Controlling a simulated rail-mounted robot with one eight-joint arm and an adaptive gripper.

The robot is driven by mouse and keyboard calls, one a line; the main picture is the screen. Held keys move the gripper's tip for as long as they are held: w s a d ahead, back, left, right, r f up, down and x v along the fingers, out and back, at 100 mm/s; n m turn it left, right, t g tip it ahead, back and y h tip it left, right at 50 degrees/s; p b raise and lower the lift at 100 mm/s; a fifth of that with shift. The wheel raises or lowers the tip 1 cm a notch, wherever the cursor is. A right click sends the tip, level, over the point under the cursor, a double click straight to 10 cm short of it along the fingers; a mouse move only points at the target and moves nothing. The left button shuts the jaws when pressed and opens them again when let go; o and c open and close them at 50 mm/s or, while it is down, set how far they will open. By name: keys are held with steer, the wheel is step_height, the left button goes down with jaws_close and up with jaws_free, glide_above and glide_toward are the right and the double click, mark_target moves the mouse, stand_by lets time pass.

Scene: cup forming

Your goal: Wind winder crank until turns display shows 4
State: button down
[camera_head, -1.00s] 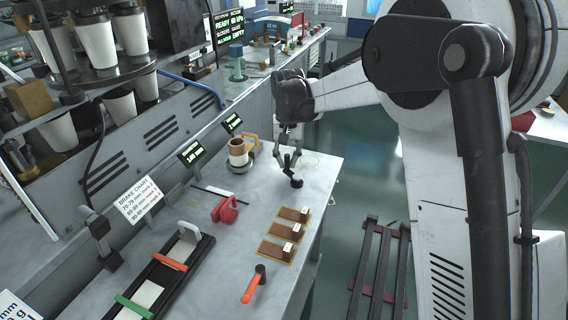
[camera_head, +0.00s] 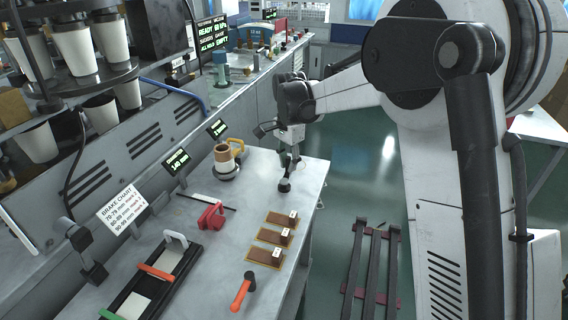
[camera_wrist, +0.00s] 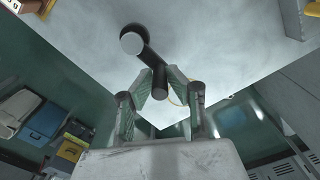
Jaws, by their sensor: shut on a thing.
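The winder crank is a dark arm with a round, light-topped hub (camera_wrist: 132,42) in the wrist view, its handle (camera_wrist: 160,84) standing between my fingertips. In the head view the crank (camera_head: 284,186) shows as a small dark piece near the bench's right edge. My gripper (camera_head: 288,160) reaches down to it from above. In the wrist view both fingers of my gripper (camera_wrist: 161,92) are closed in on the handle. Two small dark displays with green text (camera_head: 217,128) (camera_head: 177,162) stand along the bench's back; their text is too small to read.
A red clamp-like piece (camera_head: 213,217), brown sample plates (camera_head: 271,237) and an orange-handled lever (camera_head: 243,290) are on the bench (camera_head: 225,262).

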steer(key=m, duration=0.1)
steer(key=d+m, duration=0.1)
steer(key=m, duration=0.1)
steer(key=shift+s+d, duration=0.2)
steer(key=shift+s, duration=0.1)
steer(key=shift+s+d+m, duration=0.15)
steer(key=shift+m, duration=0.5)
steer(key=shift+s+d+m, duration=0.15)
steer(key=shift+m, duration=0.5)
steer(key=c, duration=1.7)
jaws_free()
steer(key=shift+r, duration=0.1)
step_height(320, 180, up, 12)
steer(key=shift+f, duration=0.1)
